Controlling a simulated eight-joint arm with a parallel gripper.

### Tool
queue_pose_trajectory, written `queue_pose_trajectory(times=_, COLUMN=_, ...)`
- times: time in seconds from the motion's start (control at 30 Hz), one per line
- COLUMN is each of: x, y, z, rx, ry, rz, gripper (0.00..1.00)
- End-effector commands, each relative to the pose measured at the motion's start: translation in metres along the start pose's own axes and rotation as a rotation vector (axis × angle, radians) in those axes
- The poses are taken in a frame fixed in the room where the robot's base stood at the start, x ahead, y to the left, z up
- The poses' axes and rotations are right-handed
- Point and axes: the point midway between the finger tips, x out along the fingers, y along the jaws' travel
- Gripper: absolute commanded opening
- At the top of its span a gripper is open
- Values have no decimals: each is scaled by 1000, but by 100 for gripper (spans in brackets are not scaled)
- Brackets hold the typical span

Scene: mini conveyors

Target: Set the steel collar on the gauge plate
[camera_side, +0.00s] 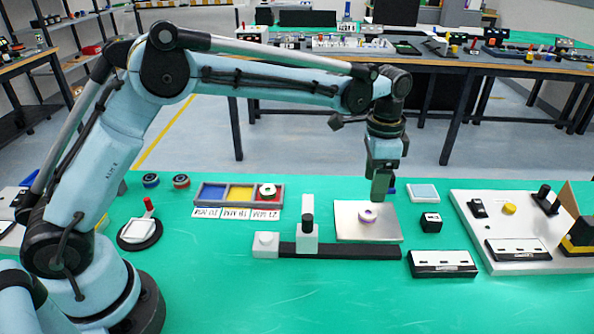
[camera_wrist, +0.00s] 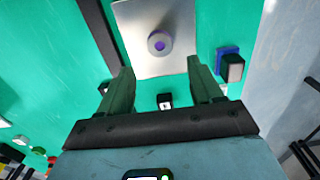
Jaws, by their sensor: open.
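The gauge plate (camera_side: 348,230) is a flat silver square on the green mat, right of centre in the side view. It also shows at the top of the wrist view (camera_wrist: 180,22). A small pale grey ring with a purple centre, seemingly the steel collar (camera_side: 368,215), lies flat near the middle of the plate. The collar also shows in the wrist view (camera_wrist: 151,41). My gripper (camera_side: 381,197) points down just above and behind the collar in the side view. In the wrist view my gripper (camera_wrist: 159,68) has its fingers wide apart, with nothing between them.
A dark rail with a white upright block (camera_side: 307,238) runs in front of the plate. A small black block (camera_side: 430,222) and a pale square tile (camera_side: 423,193) stand right of it. A three-compartment tray (camera_side: 212,191) is at left. A white board (camera_side: 475,228) fills the right.

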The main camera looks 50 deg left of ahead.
Motion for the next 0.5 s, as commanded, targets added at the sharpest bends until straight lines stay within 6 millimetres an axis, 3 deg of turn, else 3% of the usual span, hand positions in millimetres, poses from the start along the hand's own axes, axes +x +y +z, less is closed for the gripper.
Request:
queue_pose_trajectory(times=0.2, x=-33, y=0, z=0, rx=0, ry=0, rz=0, gripper=65)
queue_pose_trajectory(times=0.5, x=-55, y=-1, z=10, rx=-30, ry=19, rz=-11, gripper=65)
